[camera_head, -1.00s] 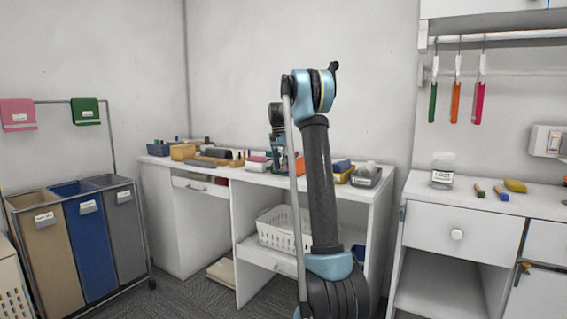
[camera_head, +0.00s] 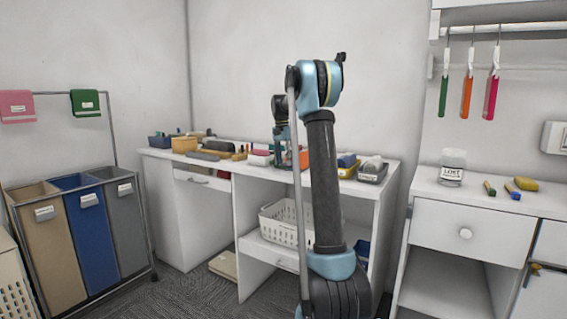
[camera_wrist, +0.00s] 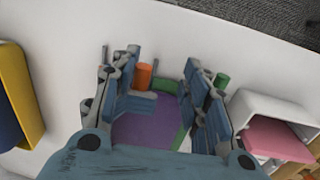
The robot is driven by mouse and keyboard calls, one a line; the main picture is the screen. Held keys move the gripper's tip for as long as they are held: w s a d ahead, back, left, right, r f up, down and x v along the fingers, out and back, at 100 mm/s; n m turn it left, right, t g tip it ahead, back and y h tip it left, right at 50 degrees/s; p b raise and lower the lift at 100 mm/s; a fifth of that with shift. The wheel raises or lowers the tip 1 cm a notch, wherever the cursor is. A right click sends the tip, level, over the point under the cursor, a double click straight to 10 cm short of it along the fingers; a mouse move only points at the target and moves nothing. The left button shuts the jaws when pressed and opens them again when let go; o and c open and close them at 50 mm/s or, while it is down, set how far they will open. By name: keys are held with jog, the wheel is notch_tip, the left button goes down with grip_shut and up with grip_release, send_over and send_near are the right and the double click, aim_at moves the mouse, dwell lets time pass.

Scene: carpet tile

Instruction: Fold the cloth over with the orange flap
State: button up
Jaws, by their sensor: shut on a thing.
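The cloth (camera_wrist: 150,126) shows in the wrist view as a purple patch with a green edge strip, between and below the fingers. An orange flap (camera_wrist: 142,76) stands beside the left finger, and an orange patch also shows beside the gripper in the head view (camera_head: 304,159). My gripper (camera_wrist: 161,70) is over the white desk top, its fingers standing apart on either side of the cloth; it is shut on the cloth. In the head view my gripper (camera_head: 284,152) is low at the desk, partly hidden by my arm. The exact contact is hidden.
A green cylinder (camera_wrist: 221,80) stands beside the right finger. A white box with a pink thing (camera_wrist: 277,138) is to the right, a yellow and blue tray (camera_wrist: 16,92) to the left. The desk (camera_head: 205,170) carries several items; a white basket (camera_head: 281,222) sits below.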

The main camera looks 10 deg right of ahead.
jog(key=shift+w+d, duration=0.1)
jog(key=shift+w, duration=0.1)
notch_tip(320, 180, up, 12)
jog(key=a, duration=0.1)
jog(key=shift+w, duration=0.2)
jog(key=shift+f, duration=0.1)
